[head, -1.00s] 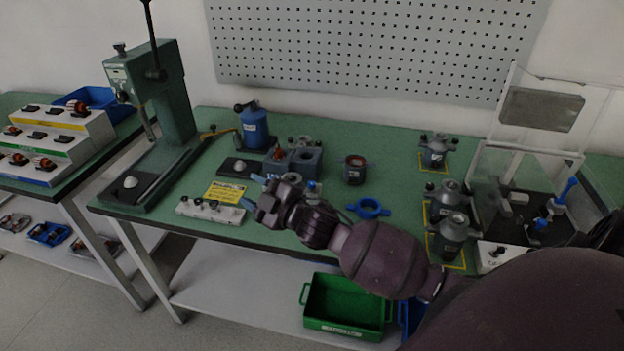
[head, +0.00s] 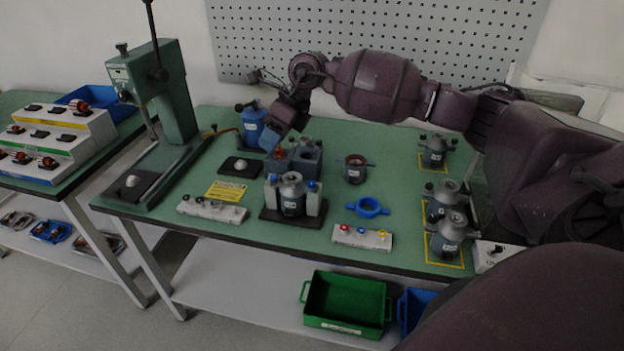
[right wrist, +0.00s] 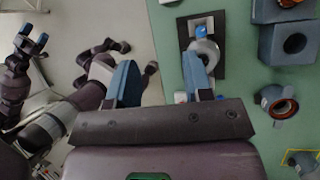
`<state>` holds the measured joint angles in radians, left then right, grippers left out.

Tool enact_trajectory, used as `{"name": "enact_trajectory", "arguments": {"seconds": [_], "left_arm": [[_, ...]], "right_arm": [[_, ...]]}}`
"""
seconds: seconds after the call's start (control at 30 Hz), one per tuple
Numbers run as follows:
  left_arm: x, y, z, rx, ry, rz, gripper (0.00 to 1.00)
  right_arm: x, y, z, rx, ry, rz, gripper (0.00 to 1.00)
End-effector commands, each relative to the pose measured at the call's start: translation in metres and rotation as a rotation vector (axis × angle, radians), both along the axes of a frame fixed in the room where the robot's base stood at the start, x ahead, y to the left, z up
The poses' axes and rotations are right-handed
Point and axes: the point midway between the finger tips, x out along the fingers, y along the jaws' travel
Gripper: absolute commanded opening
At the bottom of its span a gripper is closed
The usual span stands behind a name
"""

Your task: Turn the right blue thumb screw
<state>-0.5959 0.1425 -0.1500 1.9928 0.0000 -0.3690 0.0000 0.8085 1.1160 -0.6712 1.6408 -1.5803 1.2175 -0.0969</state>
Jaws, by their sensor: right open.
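The right blue thumb screw (head: 311,186) sits on the right post of a dark fixture (head: 270,214) that holds a grey stator housing (head: 291,197). A second blue thumb screw (head: 271,178) is on the left post. My right gripper (head: 272,138) is above and behind the fixture in the head view, apart from the screw. Its fingers (right wrist: 160,82) are open and empty. My left gripper (right wrist: 34,36) shows only in the right wrist view, with its tips apart.
A green press (head: 178,100) stands left.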

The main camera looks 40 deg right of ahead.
Motion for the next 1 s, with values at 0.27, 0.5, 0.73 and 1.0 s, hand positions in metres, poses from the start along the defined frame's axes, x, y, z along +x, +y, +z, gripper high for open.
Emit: {"name": "enact_trajectory", "arguments": {"seconds": [0.27,0.5,0.73,1.0], "left_arm": [[-0.006,0.001,-0.004,0.001,0.013,0.003,0.81],[-0.007,0.001,-0.005,0.001,0.016,0.004,0.81],[-0.005,0.001,-0.004,0.0,0.012,0.002,0.81],[-0.002,0.0,-0.003,0.0,0.006,0.001,0.81]], "right_arm": [[-0.026,-0.068,-0.029,-0.398,0.184,0.028,0.46],[-0.036,-0.077,-0.033,-0.456,0.247,0.048,0.46],[-0.037,-0.076,-0.061,-0.452,0.248,0.05,0.46],[-0.036,-0.076,-0.107,-0.452,0.246,0.048,0.46]]}}
